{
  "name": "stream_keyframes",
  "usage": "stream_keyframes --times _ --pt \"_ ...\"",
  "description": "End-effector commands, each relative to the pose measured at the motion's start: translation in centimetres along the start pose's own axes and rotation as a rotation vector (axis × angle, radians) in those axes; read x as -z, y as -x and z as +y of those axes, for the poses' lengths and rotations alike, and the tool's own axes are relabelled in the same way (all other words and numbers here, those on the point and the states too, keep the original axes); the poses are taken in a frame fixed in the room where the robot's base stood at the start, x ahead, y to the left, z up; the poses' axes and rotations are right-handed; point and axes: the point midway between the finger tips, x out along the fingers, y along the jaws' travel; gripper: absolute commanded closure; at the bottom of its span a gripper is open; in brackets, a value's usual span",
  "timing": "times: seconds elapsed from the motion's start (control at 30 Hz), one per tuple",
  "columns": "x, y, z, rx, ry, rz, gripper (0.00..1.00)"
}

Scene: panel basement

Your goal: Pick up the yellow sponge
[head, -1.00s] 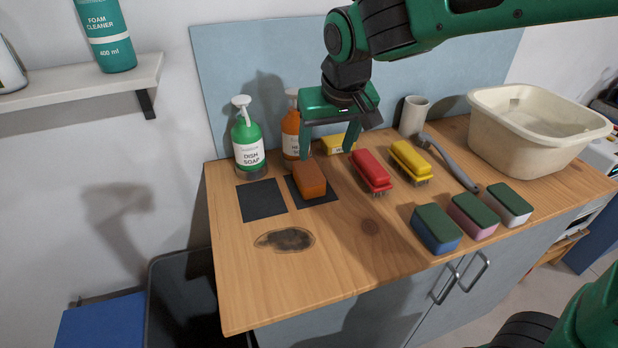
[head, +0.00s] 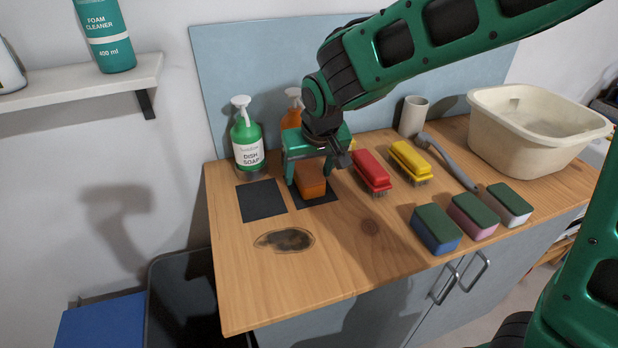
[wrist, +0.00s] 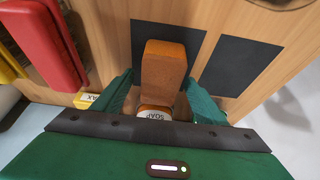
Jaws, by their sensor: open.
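No plainly yellow sponge shows. An orange-brown, sponge-like block (head: 312,186) lies on the right of two dark square pads (head: 330,199). In the wrist view the block (wrist: 163,62) runs up the middle of the picture. My gripper (head: 311,174) is open just above and behind the block. In the wrist view one finger of my gripper (wrist: 160,78) is on each side of the block's near end, with gaps visible. I cannot tell how far down the fingers reach. Three green-topped sponges, blue (head: 436,230), pink (head: 472,216) and white (head: 509,205), lie at the right front.
A green dish soap bottle (head: 247,140) and an orange bottle (head: 292,112) stand close behind. A red brush (head: 371,171) and a yellow brush (head: 410,162) lie to the right. A yellow box (wrist: 86,100) is partly hidden. The front left counter is clear around a dark stain (head: 285,240).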

Motion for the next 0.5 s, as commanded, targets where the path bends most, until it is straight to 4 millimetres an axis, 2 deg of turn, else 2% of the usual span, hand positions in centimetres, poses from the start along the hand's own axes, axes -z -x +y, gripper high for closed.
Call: stream_keyframes --times 0.1,0.5 --pt "-0.02 -0.71 -0.01 0.0 0.0 0.0 0.34" --pt "-0.03 -0.77 0.0 0.0 0.001 0.0 0.34"
